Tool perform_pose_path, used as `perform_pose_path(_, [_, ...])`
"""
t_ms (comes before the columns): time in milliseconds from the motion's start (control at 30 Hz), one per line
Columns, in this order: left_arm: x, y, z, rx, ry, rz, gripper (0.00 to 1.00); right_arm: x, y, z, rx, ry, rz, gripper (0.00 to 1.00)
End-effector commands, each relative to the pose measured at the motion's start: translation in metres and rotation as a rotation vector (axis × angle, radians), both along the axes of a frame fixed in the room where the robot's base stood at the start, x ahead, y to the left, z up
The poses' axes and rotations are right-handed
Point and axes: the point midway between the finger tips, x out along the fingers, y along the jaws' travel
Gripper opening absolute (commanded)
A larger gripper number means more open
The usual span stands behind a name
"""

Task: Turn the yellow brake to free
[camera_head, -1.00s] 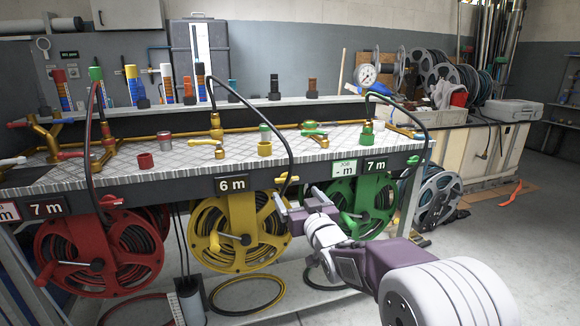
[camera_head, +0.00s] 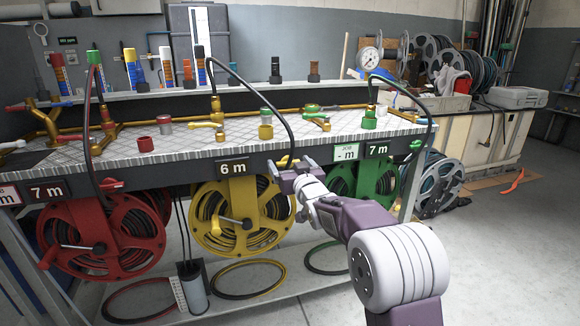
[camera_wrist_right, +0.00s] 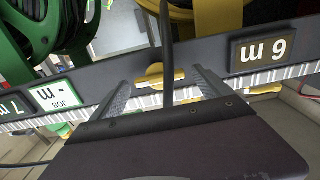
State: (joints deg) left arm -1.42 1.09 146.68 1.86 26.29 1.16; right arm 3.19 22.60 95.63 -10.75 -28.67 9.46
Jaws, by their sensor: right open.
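The yellow brake (camera_head: 285,161) is a small yellow lever on the front edge of the bench, just right of the 6 m label, above the yellow reel (camera_head: 240,218). My right gripper (camera_head: 291,167) is open right at it. In the right wrist view the yellow brake (camera_wrist_right: 160,76) lies between the two spread fingers of my right gripper (camera_wrist_right: 163,84), with a gap on both sides. A black hose (camera_wrist_right: 167,45) passes by the brake between the fingers. The head view hides part of the brake behind the gripper. My left gripper is not in view.
A red reel (camera_head: 105,240) hangs at left and a green reel (camera_head: 375,185) at right, partly behind my arm. The 6 m label (camera_wrist_right: 264,48) is close beside one finger in the wrist view. Valves and fittings stand on the bench top (camera_head: 190,142).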

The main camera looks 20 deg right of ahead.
Motion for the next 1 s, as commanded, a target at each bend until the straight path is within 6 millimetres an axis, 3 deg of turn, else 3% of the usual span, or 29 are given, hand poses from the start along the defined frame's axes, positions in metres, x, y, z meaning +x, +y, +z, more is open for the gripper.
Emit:
perform_pose_path(67, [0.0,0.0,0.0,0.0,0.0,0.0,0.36,0.0,0.0,0.0,0.0,0.0,0.0,0.89])
perform_pose_path(100, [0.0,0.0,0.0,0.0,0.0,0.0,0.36,0.0,0.0,0.0,0.0,0.0,0.0,0.84])
perform_pose_path(300, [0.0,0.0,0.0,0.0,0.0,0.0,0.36,0.0,0.0,0.0,0.0,0.0,0.0,0.28])
perform_pose_path(667, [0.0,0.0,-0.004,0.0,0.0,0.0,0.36,-0.001,0.0,-0.001,-0.064,-0.002,0.0,0.27])
perform_pose_path(1000, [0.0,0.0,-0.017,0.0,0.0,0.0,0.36,0.0,0.001,-0.003,-0.332,-0.011,0.001,0.27])
